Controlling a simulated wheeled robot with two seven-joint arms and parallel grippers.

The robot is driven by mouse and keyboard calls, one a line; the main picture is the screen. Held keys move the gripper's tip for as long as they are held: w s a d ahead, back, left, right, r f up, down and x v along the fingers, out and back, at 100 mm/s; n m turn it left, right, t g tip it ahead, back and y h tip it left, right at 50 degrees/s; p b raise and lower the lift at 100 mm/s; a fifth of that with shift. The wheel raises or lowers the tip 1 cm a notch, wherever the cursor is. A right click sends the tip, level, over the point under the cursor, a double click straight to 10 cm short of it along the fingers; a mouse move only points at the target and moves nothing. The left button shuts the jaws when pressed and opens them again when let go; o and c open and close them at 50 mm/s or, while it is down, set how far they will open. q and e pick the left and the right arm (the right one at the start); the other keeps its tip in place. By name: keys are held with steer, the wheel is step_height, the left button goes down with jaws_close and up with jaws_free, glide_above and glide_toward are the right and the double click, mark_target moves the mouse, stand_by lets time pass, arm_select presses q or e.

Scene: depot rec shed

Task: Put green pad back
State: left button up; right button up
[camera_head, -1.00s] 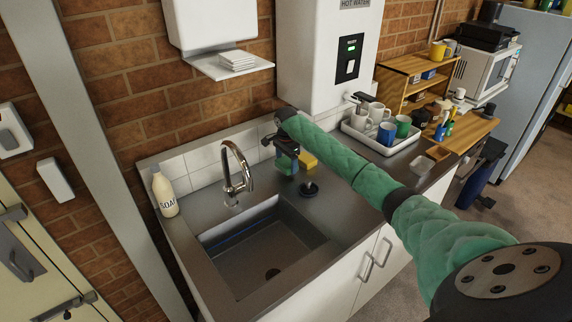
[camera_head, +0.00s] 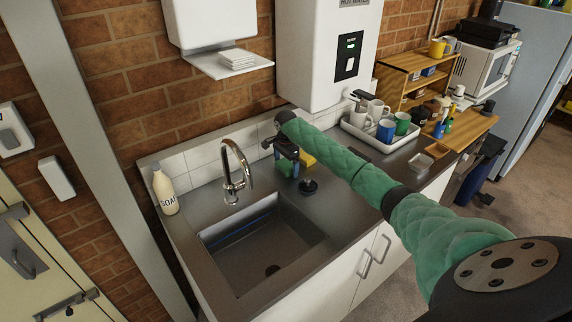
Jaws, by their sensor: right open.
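My right gripper (camera_head: 285,158) reaches in from the right on its green-sleeved arm and points down over the counter behind the sink. Its jaws are open. A small green and bluish thing (camera_head: 285,168), which looks like the green pad, shows low between and behind the jaws, close to the counter; the gripper hides much of it. I cannot tell whether the jaws touch it. A yellow sponge-like block (camera_head: 307,159) sits just right of the gripper, partly hidden by the arm. My left gripper is out of view.
The sink (camera_head: 262,243) with its curved tap (camera_head: 232,172) lies in front and left. A black plug (camera_head: 308,187) stands near its rim. A soap bottle (camera_head: 164,190) is at left. A tray (camera_head: 372,138) of several mugs stands right of my forearm.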

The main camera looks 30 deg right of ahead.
mark_target(286, 164)
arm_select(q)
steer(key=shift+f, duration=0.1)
arm_select(e)
steer(key=shift+r, duration=0.1)
steer(key=shift+r, duration=0.3)
step_height(286, 164, up, 4)
steer(key=shift+r+b, duration=0.1)
steer(key=shift+b, duration=0.95)
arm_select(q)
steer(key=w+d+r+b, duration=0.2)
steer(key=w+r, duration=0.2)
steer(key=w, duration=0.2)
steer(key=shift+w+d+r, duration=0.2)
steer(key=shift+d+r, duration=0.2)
arm_select(e)
step_height(286, 164, up, 7)
steer(key=shift+r, duration=0.15)
